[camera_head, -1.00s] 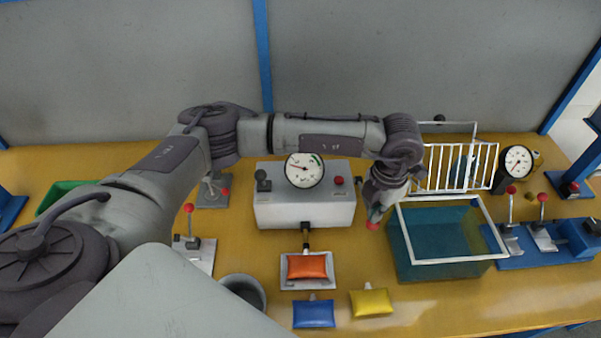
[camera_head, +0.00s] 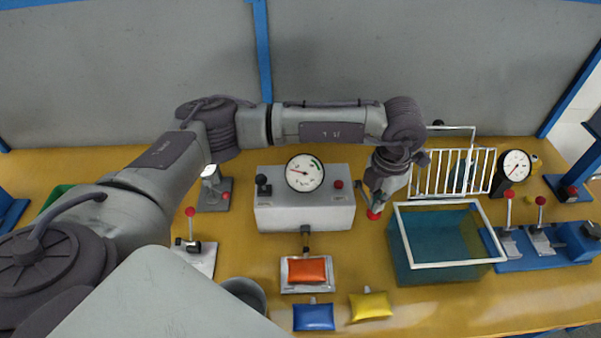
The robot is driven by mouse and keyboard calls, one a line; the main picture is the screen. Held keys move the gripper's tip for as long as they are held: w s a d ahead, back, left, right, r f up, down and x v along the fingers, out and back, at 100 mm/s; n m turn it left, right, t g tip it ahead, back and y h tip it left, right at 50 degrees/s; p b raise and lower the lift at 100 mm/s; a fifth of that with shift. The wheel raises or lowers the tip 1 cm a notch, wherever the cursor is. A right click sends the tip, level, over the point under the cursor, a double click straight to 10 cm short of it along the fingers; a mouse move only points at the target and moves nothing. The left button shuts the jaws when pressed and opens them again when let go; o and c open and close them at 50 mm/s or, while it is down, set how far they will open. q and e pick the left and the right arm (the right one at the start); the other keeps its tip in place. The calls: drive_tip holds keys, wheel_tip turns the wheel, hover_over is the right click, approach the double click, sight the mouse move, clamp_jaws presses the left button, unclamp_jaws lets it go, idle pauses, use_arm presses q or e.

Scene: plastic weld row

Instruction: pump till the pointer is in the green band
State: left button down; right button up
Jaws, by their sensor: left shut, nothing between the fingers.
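A round white gauge (camera_head: 305,173) stands on the pale grey box in the middle of the table. Its green band is at the upper right of the dial, and its pointer points left, outside the band. The box (camera_head: 305,217) has a black knob (camera_head: 263,185) at the left and a red button (camera_head: 338,184) at the right. My left gripper (camera_head: 374,212) points down just right of the box, shut. A red knob-like thing (camera_head: 373,215) shows at its fingertips; what it belongs to is hidden. My right gripper is not in view.
A blue-green open tank (camera_head: 447,264) stands close right of my left gripper, with a white wire rack (camera_head: 452,172) behind it. An orange pouch (camera_head: 307,269), a blue pouch (camera_head: 314,317) and a yellow pouch (camera_head: 371,305) lie in front. Another gauge (camera_head: 516,166) stands at the right.

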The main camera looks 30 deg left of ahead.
use_arm(q)
wheel_tip(320, 180, up, 7)
drive_tip(key=w+a+p, duration=0.1)
drive_tip(key=p, duration=0.1)
drive_tip(key=shift+w+f, duration=0.15)
drive_tip(key=shift+w, duration=0.1)
idle(0.7)
